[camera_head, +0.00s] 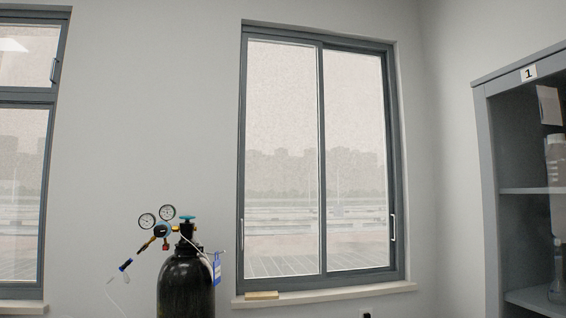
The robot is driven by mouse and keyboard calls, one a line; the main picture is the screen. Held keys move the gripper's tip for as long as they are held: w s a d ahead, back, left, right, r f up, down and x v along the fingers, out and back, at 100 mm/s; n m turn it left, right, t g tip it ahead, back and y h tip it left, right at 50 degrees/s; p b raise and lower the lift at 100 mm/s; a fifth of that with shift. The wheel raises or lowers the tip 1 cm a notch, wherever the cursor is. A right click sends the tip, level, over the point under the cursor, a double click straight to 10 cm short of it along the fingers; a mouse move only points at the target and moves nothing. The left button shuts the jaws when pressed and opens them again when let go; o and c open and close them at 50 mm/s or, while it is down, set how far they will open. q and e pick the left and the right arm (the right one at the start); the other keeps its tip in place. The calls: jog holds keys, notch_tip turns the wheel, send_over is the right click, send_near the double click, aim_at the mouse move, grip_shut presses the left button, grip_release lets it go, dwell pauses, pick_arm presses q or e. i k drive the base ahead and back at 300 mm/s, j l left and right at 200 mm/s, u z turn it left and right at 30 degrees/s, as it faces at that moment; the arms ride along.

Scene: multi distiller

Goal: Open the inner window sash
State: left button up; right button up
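A grey-framed sliding window (322,160) is set in the wall ahead, with two side-by-side sashes. The left sash (282,160) and the right sash (355,165) meet at a dark upright bar near the middle. A small light handle (393,228) is on the right sash's right side, and a thin light strip shows low on the left sash's left edge. Both sashes fill the frame with no visible gap. I cannot tell for sure which sash is the inner one. Neither of my grippers is in view.
A black gas cylinder (185,285) with gauges and a hose stands left of the window. A yellowish block (262,296) lies on the sill (330,295). A grey cabinet (484,200) labelled 1 is at right. Another window (48,200) is at far left.

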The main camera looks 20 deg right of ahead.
aim_at(282, 214)
jog(key=i+l, duration=0.1)
jog(key=i, duration=0.45)
jog(key=i+l, duration=0.1)
jog(key=i, duration=0.5)
jog(key=i+u, duration=0.1)
jog(key=i, duration=0.45)
jog(key=l, duration=0.05)
